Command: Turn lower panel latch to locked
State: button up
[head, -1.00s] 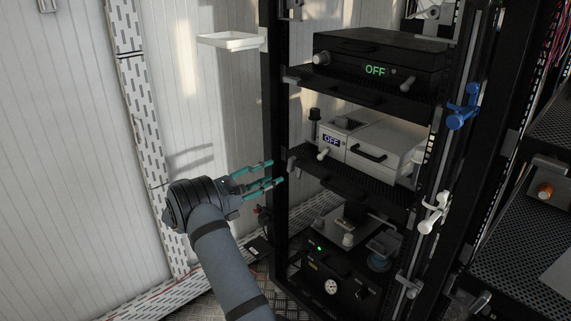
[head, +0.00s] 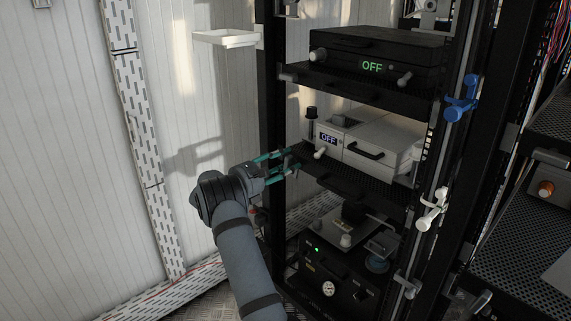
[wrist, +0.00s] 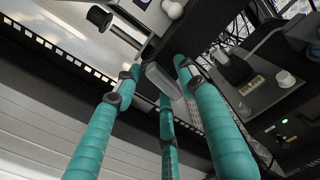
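My gripper (head: 288,164) has teal fingers. It is at the left front corner of the middle shelf (head: 350,185). In the wrist view the fingers (wrist: 158,82) are spread apart, with a light grey block (wrist: 162,76) at the shelf edge showing between their tips. I cannot tell whether they touch it. On the rack's right upright are a blue latch-like handle (head: 460,98), a white one (head: 432,209) below it, and a grey one (head: 408,287) lowest. Which one is the lower panel latch is not clear from the frames.
A black box (head: 375,55) reading OFF is on the top shelf, and a white box (head: 380,150) reading OFF is on the middle one. Below is a dark unit (head: 330,275) with a gauge and green light. A white tray (head: 225,39) is at upper left. The left wall side is open.

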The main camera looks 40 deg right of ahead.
jog(key=shift+c, duration=1.2)
jog(key=c, duration=0.7)
grip_shut()
